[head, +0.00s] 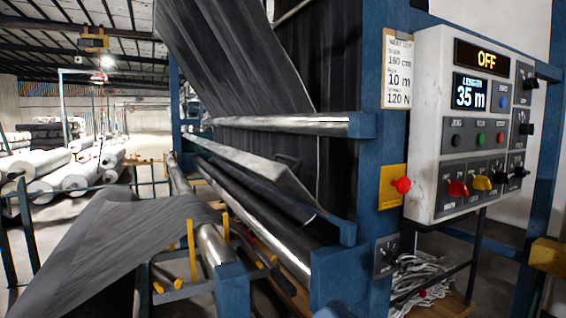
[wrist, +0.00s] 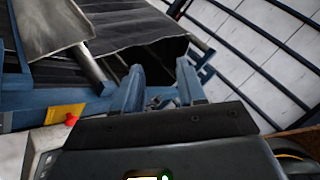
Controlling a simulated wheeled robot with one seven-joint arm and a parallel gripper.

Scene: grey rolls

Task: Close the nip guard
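The nip guard looks to be the long pale grey panel (head: 250,170) on the blue machine in the head view. It is tilted and stands out above the dark and shiny rollers, with a small dark handle (head: 289,160) near its upper side. I cannot clearly make out the guard in the wrist view. My gripper (wrist: 160,84) shows in the wrist view with its two fingers apart and nothing held between them. Blue machine frame and dark cloth lie beyond the fingertips. My gripper is not seen in the head view.
A control box (head: 462,125) reads OFF and 35 m. Dark cloth (head: 110,245) hangs at front left. White rolls (head: 75,180) lie at far left.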

